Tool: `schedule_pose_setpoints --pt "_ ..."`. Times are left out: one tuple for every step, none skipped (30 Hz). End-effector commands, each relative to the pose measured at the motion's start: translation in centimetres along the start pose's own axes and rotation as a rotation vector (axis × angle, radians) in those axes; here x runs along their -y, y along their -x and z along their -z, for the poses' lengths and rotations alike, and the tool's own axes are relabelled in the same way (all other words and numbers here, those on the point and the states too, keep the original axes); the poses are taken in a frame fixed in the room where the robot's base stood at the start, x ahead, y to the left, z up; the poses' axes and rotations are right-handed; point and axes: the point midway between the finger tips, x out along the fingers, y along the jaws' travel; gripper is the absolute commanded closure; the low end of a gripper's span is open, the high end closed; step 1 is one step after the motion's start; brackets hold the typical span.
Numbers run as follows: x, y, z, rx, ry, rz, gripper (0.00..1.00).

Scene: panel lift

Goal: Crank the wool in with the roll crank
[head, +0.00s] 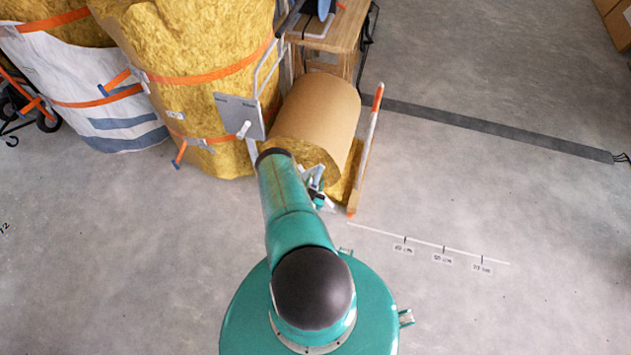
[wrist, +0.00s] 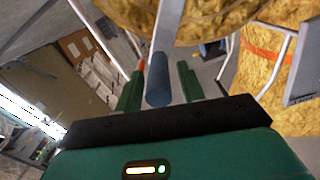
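The wool roll (head: 318,108), wrapped in brown paper with yellow wool at its end, lies in front of a wooden stand. In the wrist view its wool end (wrist: 215,22) fills the top. The roll crank shows there as a grey arm (wrist: 170,25) with a blue-grey handle (wrist: 158,82). My gripper (wrist: 160,85) has its two green fingers apart, one on each side of the handle, with a gap showing on both sides. In the head view my gripper (head: 319,197) is at the near end of the roll, mostly hidden behind my arm.
A post with orange ends (head: 367,150) stands right of the roll. A grey plate with a white lever (head: 240,118) is at its left, before large strapped wool bales (head: 200,60). A dark floor strip (head: 480,125) crosses the right. Floor with marked lines (head: 430,243) is clear.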

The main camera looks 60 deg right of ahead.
Motion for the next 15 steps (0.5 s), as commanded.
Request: schedule_pose_setpoints --pt "0.0 0.0 0.0 0.0 0.0 0.0 0.55" --pt "0.0 0.0 0.0 0.0 0.0 0.0 0.55" --pt "0.0 0.0 0.0 0.0 0.0 0.0 0.55" --pt "0.0 0.0 0.0 -0.001 0.0 0.0 0.55" --pt "0.0 -0.1 0.0 -0.001 0.0 0.001 0.55" --pt "0.0 -0.1 0.0 -0.001 0.0 0.001 0.55" --pt "0.0 -0.1 0.0 -0.001 0.0 0.001 0.55" --pt "0.0 -0.1 0.0 -0.001 0.0 0.001 0.55" --pt "0.0 0.0 0.0 -0.001 0.0 0.001 0.55" --pt "0.0 0.1 0.0 -0.001 0.0 0.001 0.55" --pt "0.0 0.2 0.0 -0.001 0.0 0.001 0.55" --pt "0.0 0.5 0.0 0.0 0.0 0.001 0.55" --pt "0.0 0.8 0.0 0.0 0.001 0.001 0.55" --pt "-0.1 1.2 0.0 0.001 0.001 0.001 0.55" --pt "-0.1 1.8 0.0 0.002 0.001 0.001 0.55"
